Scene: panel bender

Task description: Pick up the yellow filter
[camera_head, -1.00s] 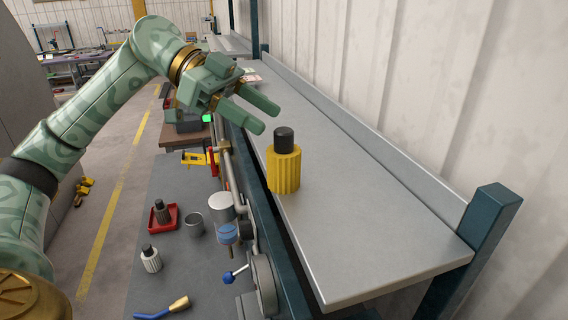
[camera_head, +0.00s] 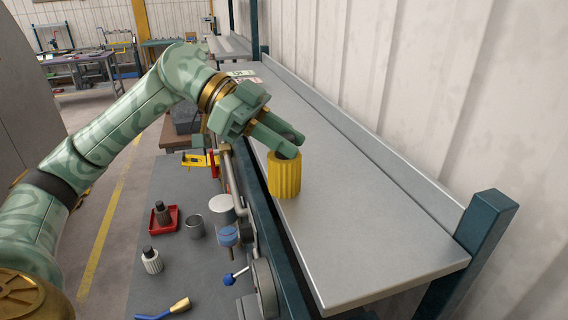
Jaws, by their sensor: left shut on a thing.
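The yellow filter (camera_head: 284,177) is a ribbed yellow cylinder standing upright on the grey shelf (camera_head: 370,230), near its left edge. My left gripper (camera_head: 291,147) comes in from the upper left and is shut on the top of the yellow filter. The filter appears to rest on the shelf. My right gripper is not in view.
The shelf to the right and in front of the filter is clear. Below on the left, a bench holds a red tray (camera_head: 165,222) with a dark filter, a grey cup (camera_head: 194,225), a white filter (camera_head: 152,260) and a brush (camera_head: 180,305). A blue post (camera_head: 486,225) stands at the shelf's near right end.

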